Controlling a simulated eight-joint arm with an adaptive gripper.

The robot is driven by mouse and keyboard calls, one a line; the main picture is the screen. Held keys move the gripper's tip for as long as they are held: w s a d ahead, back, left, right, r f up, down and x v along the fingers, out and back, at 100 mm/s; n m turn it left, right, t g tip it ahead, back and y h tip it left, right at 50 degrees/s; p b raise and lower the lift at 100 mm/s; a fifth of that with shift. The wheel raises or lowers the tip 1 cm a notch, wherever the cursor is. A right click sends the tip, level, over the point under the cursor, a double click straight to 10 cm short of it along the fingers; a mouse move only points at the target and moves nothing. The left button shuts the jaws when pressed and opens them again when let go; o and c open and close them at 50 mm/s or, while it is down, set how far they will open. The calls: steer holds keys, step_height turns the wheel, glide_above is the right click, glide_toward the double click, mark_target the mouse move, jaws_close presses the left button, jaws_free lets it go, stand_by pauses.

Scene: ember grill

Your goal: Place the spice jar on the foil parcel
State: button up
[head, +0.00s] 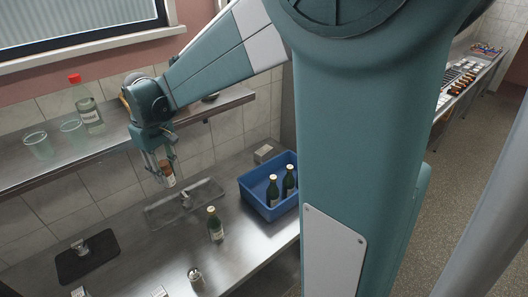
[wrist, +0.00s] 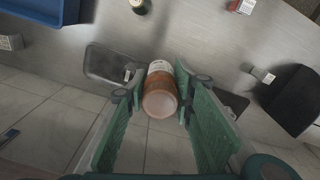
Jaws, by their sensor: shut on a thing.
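My gripper (head: 163,168) is shut on the spice jar (head: 168,180), a small jar with reddish-brown contents and a pale band. In the wrist view the jar (wrist: 160,98) sits between the two green fingers, held in the air above the counter near a shallow grey tray (head: 160,213). A small silvery piece (head: 186,200) shows in that tray. Another small silvery object (head: 80,246) is on a black mat (head: 100,244) at the left. I cannot tell for sure which of these is the foil parcel. The jar partly hides the tray in the wrist view.
A dark green bottle (head: 215,228) stands right of the tray. A blue crate (head: 258,203) holds more bottles, with a grey block (head: 264,153) behind it. A small shaker (head: 196,276) stands in front. Cups and a clear bottle (head: 90,115) stand on the shelf (head: 60,170).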

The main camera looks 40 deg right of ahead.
steer(key=s+d+r+m+b, duration=0.15)
steer(key=d+m+b, duration=0.25)
steer(key=d, duration=1.9)
steer(key=s+d+r+m+b, duration=0.15)
steer(key=d+m+b, duration=0.3)
steer(key=d, duration=1.95)
steer(key=n+p, duration=0.3)
steer(key=p, duration=0.4)
glide_above(264, 150)
step_height(264, 150, down, 17)
steer(key=shift+f+p, duration=0.4)
steer(key=shift+f, duration=2.7)
steer(key=shift+f, duration=0.1)
steer(key=shift+f, duration=1.75)
